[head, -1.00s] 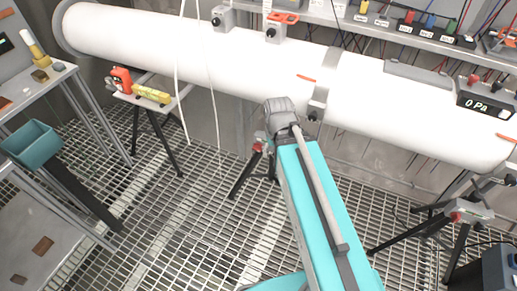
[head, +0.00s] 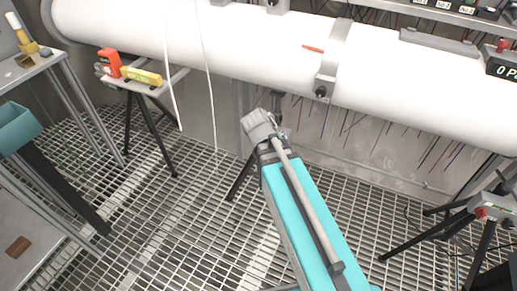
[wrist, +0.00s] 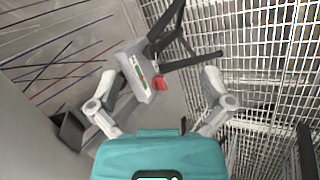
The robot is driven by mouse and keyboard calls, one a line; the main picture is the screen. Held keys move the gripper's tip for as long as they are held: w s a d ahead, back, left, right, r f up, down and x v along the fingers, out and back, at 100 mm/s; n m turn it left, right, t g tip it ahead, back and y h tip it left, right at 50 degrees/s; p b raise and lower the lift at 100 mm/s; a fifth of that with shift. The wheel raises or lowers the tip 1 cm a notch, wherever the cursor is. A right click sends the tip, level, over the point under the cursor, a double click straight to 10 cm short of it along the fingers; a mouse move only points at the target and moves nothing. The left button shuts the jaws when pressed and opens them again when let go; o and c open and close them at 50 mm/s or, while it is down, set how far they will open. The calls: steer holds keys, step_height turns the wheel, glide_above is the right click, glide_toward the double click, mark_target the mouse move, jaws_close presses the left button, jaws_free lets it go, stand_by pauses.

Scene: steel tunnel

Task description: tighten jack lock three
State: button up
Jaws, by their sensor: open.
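In the wrist view my gripper (wrist: 160,75) is open, its two pale fingers spread wide. Between and beyond them is a jack head (wrist: 138,70), a grey block with a green-marked strip and black tripod legs. Its red lock knob (wrist: 160,83) lies between the fingers, and no finger touches it. In the head view my arm's grey wrist hides this jack's head; a black tripod leg (head: 241,178) shows beside it. Another jack (head: 492,206) with a red knob stands at the right. I cannot read a number on either jack.
The long white tube (head: 410,88) runs above the jacks, with thin rods and wires below it. A tripod (head: 150,88) with a red and yellow tool stands at the left. A teal bin (head: 18,127) and table are at far left. The grating floor (head: 170,220) is open between.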

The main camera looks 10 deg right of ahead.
steer(key=w+a+f+n+t+h+b, duration=0.2)
steer(key=w+a+f+n+t+b, duration=0.3)
steer(key=b, duration=1.2)
steer(key=w+a+f+n+t+h+b, duration=0.3)
steer(key=w+a+f+n+t+b, duration=0.2)
steer(key=f+n+b, duration=0.9)
steer(key=w+n+t+b, duration=0.1)
steer(key=w+b, duration=0.1)
steer(key=b, duration=0.1)
steer(key=shift+a+f+n+t, duration=0.25)
steer(key=shift+a+n+t, duration=0.05)
steer(key=shift+a+t, duration=0.1)
steer(key=shift+w+d, duration=0.1)
steer(key=shift+w, duration=0.05)
steer(key=shift+x, duration=6.8)
steer(key=shift+d+r, duration=0.1)
steer(key=c, duration=1.1)
